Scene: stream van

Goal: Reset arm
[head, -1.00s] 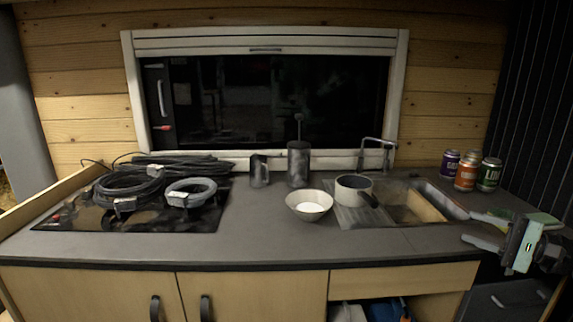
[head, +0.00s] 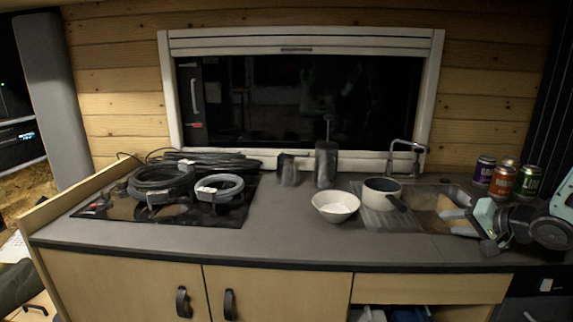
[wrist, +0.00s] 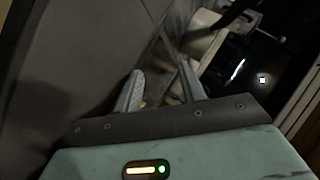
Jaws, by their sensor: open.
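My gripper (head: 455,222) is at the right end of the counter in the head view, by the right side of the sink. Its pale fingers point left and are apart, with nothing seen between them. In the wrist view the two fingers of my gripper (wrist: 160,78) also stand apart and empty, above a dark grey surface. My arm comes in from the right edge of the head view.
Several cans (head: 503,181) stand just behind my gripper. Coiled cables (head: 165,185) lie on the black hob. The counter's front strip is clear.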

